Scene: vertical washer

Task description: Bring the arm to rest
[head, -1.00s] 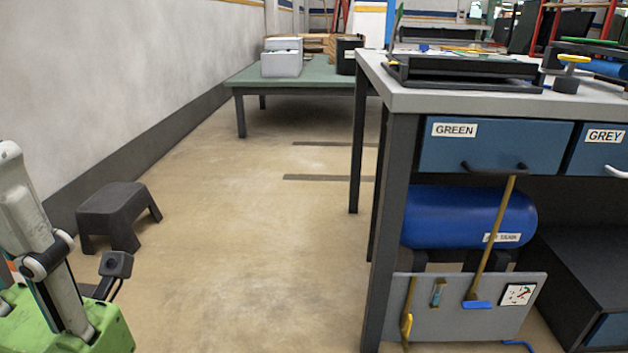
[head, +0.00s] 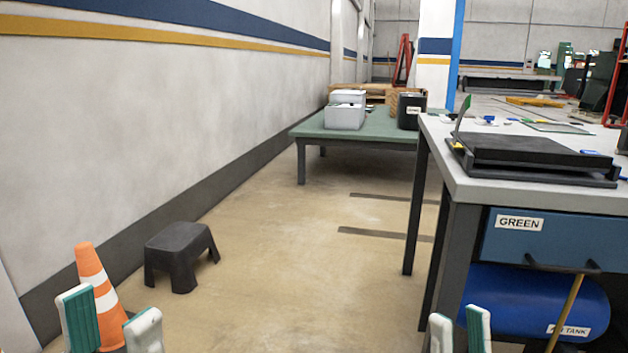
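My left gripper (head: 112,330) rises into the bottom left of the head view. Its two white-and-teal fingers stand apart with nothing between them, so it is open. My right gripper (head: 459,335) shows at the bottom, right of the middle, in front of the workbench. Its two fingertips are also apart, with a narrower gap as seen from here, and hold nothing visible. The lower parts of both grippers and both arms are cut off by the picture's bottom edge.
A grey-topped workbench (head: 465,185) with a blue GREEN drawer stands at right, a blue tank (head: 540,300) below. A black stool (head: 180,252) and an orange cone (head: 95,272) are at left. A green table (head: 310,128) stands behind. Floor between is clear.

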